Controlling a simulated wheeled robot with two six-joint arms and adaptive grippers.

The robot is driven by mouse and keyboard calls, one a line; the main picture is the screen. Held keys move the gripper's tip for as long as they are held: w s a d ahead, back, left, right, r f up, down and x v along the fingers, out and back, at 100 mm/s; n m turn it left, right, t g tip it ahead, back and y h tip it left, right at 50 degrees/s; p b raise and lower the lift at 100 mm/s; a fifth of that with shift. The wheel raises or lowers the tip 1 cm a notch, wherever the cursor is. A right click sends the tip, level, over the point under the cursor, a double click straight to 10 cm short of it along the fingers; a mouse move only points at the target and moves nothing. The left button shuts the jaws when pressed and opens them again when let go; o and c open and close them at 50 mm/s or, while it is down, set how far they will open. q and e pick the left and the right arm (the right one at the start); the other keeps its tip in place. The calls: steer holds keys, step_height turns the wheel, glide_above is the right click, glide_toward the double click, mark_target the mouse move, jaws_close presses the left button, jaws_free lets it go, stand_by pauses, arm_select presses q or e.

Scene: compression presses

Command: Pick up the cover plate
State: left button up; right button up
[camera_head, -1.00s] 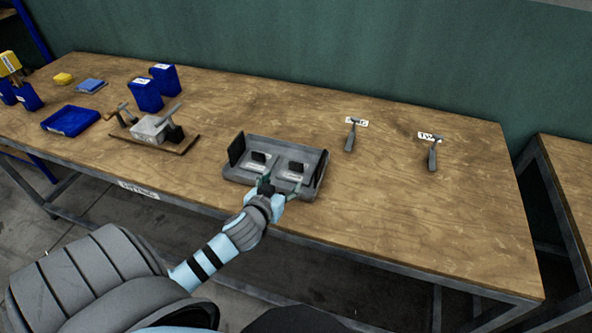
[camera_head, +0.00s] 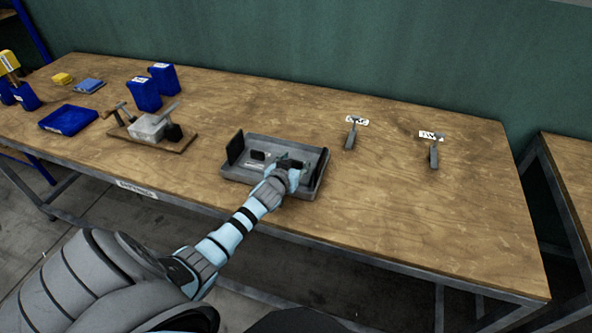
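A grey tray (camera_head: 236,178) stands on the wooden table near its front edge. It has dark upright plates at its left and right ends. Inside lie flat light plates with dark block handles; the left handle (camera_head: 257,155) shows clear. I cannot tell for sure which piece is the cover plate. My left gripper (camera_head: 288,166) is over the right half of the tray, at the right-hand plate and its dark handle. The fingers are small and partly hidden by the wrist, so their opening does not show. My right gripper is not in view.
A press on a wooden board (camera_head: 150,128) stands left of the tray. Blue bins (camera_head: 145,95) and a blue tray (camera_head: 68,120) are further left. Two hand tools (camera_head: 351,136) (camera_head: 434,154) lie by white labels at the right. The table between is clear.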

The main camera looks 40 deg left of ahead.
arm_select(q)
jaws_close()
